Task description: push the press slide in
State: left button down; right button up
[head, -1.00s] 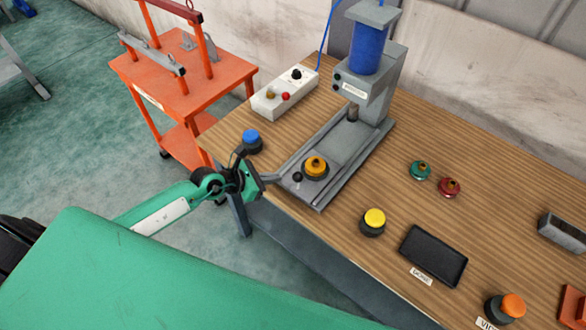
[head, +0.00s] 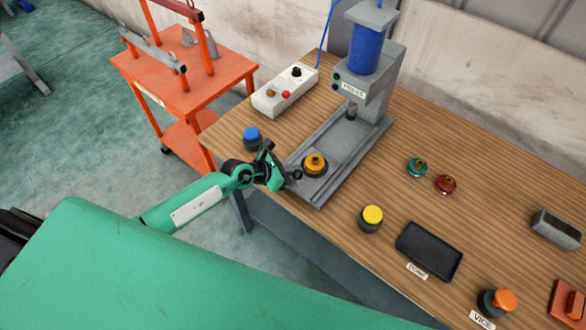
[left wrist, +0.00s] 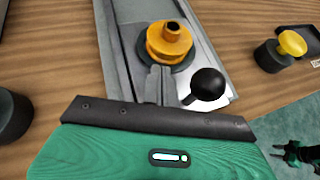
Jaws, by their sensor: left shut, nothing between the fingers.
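The press (head: 372,85) stands at the back of the bench with a blue cylinder on top. Its grey slide (head: 318,188) is at the front end of the rails, clear of the press head, and carries an orange part (head: 315,164). The orange part also shows in the left wrist view (left wrist: 169,43). A black knob (left wrist: 208,84) sits at the slide's front. My left gripper (head: 292,176) is shut and empty at the slide's front edge, its fingertips (left wrist: 158,84) beside the knob and close to the orange part's dark base. Whether they touch is unclear.
A blue button (head: 252,137) stands left of the slide and a yellow button (head: 371,218) right of it. A white control box (head: 286,91) lies behind. Green (head: 417,167) and red (head: 446,184) parts and a black tray (head: 429,250) lie to the right. The rails toward the press look clear.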

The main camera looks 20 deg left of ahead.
aim_at(330, 139)
pick_arm(q)
jog(key=w+d+b, duration=0.2)
jog(key=w, duration=0.3)
jog(key=w+d+b, duration=0.2)
jog(key=w+b, duration=0.1)
jog(key=w, duration=0.3)
jog(key=w+d+b, duration=0.2)
jog(key=w+b, duration=0.1)
jog(key=w, duration=0.3)
jog(key=shift+d+f, duration=0.1)
jog(key=shift+f, duration=0.1)
jog(key=shift+w+d+r+b, duration=0.1)
jog(key=shift+w+d+b, duration=0.1)
jog(key=shift+w, duration=0.2)
jog(key=shift+w+d+r+b, duration=0.1)
jog(key=shift+w+b, duration=0.05)
jog(key=shift+w, duration=0.2)
